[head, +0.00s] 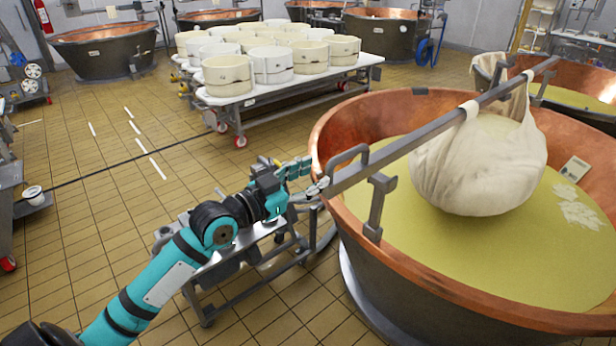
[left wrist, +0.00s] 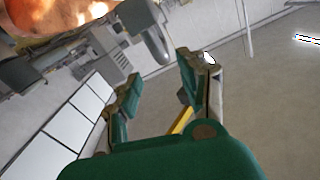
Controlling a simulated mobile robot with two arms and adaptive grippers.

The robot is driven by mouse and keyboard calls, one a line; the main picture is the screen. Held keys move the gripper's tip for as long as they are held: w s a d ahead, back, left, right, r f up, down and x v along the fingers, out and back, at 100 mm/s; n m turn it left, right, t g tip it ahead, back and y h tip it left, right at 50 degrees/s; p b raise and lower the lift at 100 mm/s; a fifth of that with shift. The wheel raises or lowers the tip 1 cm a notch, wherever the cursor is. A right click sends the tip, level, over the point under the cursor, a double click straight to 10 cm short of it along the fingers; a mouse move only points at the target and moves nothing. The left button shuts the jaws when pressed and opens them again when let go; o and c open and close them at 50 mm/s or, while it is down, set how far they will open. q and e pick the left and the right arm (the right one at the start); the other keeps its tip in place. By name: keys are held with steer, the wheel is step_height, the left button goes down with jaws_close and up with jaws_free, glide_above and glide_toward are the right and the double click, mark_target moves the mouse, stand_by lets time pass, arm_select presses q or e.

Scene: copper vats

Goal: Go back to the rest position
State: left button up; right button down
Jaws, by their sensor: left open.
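My left arm reaches in from the lower left of the head view. Its gripper (head: 312,177) is beside the left rim of the big copper vat (head: 328,140), near the end of the metal bar (head: 440,133) that lies across the vat. In the left wrist view the two fingers of the left gripper (left wrist: 158,82) stand apart with nothing between them. I cannot tell whether a fingertip touches the bar. My right gripper is not in view.
A white cloth bundle (head: 480,165) hangs from the bar over yellowish liquid (head: 440,240). A metal stand (head: 235,262) is below my left arm. A table (head: 285,90) with several white moulds is behind.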

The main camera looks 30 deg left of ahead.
arm_select(q)
steer(key=shift+s, duration=0.25)
stand_by(0.3)
steer(key=w+a+f+n+g+y+b, duration=0.1)
steer(key=a+f+n+g+y, duration=0.15)
steer(key=f, duration=0.95)
steer(key=a+f+n+g+y, duration=0.15)
steer(key=a+f, duration=0.25)
steer(key=f, duration=0.8)
steer(key=s+f+n+g+y+b, duration=0.15)
steer(key=s+f, duration=0.25)
steer(key=f, duration=0.8)
steer(key=s+f+g+y, duration=0.15)
steer(key=s+f, duration=0.35)
steer(key=f, duration=0.6)
steer(key=s+d+f+g+b, duration=0.1)
steer(key=s+d+f+g, duration=0.1)
steer(key=s+f, duration=0.7)
steer(key=s+d+f+g, duration=0.2)
steer(key=s+f+g, duration=0.1)
steer(key=s+f, duration=0.65)
steer(key=s+d+f+m+g, duration=0.1)
steer(key=s+d+f+g, duration=0.1)
steer(key=s, duration=0.8)
steer(key=s+d+f+g+b, duration=0.1)
steer(key=s+d+f, duration=0.4)
steer(key=s, duration=0.5)
steer(key=shift+s+d+f+m+g+h, duration=0.3)
steer(key=shift+f+m+g+h, duration=0.15)
steer(key=shift+f, duration=0.5)
